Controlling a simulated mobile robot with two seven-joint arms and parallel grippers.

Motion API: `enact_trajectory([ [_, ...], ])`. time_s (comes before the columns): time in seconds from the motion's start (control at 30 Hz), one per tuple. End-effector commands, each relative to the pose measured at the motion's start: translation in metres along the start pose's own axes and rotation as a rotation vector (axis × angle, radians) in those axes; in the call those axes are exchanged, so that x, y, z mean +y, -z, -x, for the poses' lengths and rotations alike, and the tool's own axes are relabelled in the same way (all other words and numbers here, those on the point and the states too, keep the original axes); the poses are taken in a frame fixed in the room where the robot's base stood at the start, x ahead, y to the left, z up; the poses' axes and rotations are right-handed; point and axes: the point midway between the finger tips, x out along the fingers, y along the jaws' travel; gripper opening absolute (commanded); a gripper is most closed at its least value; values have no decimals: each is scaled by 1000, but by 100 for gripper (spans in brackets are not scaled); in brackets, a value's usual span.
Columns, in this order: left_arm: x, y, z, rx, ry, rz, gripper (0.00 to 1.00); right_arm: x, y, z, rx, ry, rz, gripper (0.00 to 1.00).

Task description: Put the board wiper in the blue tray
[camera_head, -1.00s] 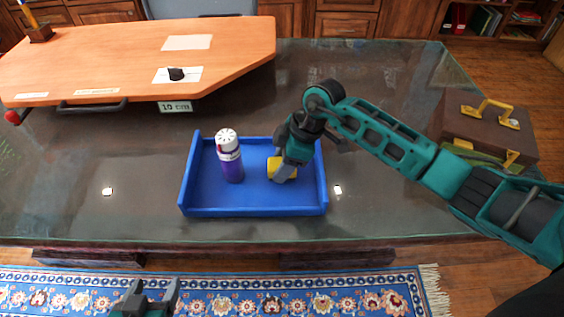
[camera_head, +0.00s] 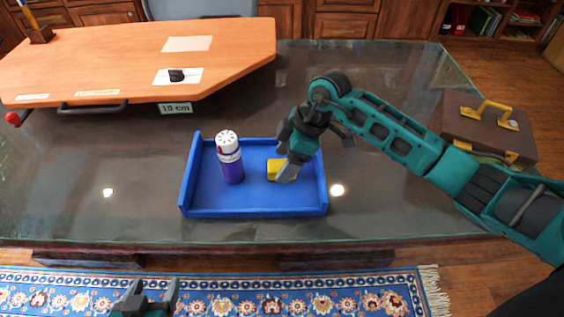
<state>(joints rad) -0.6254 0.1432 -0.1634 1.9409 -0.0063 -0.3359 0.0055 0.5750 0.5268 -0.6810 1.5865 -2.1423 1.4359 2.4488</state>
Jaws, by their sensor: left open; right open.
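The blue tray (camera_head: 215,207) sits on the glass-topped table. A yellow block (camera_head: 273,169), which looks like the board wiper, lies inside the tray on its right side, partly hidden by my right gripper. My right gripper (camera_head: 283,172) is open, with its fingers low over the tray beside the yellow block; I cannot tell whether they touch it. A purple bottle with a white cap (camera_head: 230,158) stands upright in the tray, left of the block. My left gripper (camera_head: 146,298) is open and empty at the bottom edge, below the table's front edge.
An orange wooden board (camera_head: 130,60) with a small black knob (camera_head: 177,75) lies at the back left of the table. A brown case with a yellow handle (camera_head: 490,130) stands at the right. The glass table (camera_head: 375,215) is clear around the tray.

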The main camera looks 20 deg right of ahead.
Motion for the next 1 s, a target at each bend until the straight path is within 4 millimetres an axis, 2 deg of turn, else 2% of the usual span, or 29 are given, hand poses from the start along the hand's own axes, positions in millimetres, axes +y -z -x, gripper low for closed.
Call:
enact_trajectory([
  [0.03,0,3,2,1,0,0,70,1,0,14,-1,-6,1,74],
  [0.2,0,7,4,1,0,0,70,1,0,52,-1,-5,1,74],
  [0.43,-1,9,6,1,1,0,70,1,0,89,0,-3,0,74],
  [0.6,-1,10,6,1,1,0,70,0,0,99,-1,-2,-1,74],
  [1.0,-1,9,6,1,1,0,70,0,0,100,-1,-1,0,74],
])
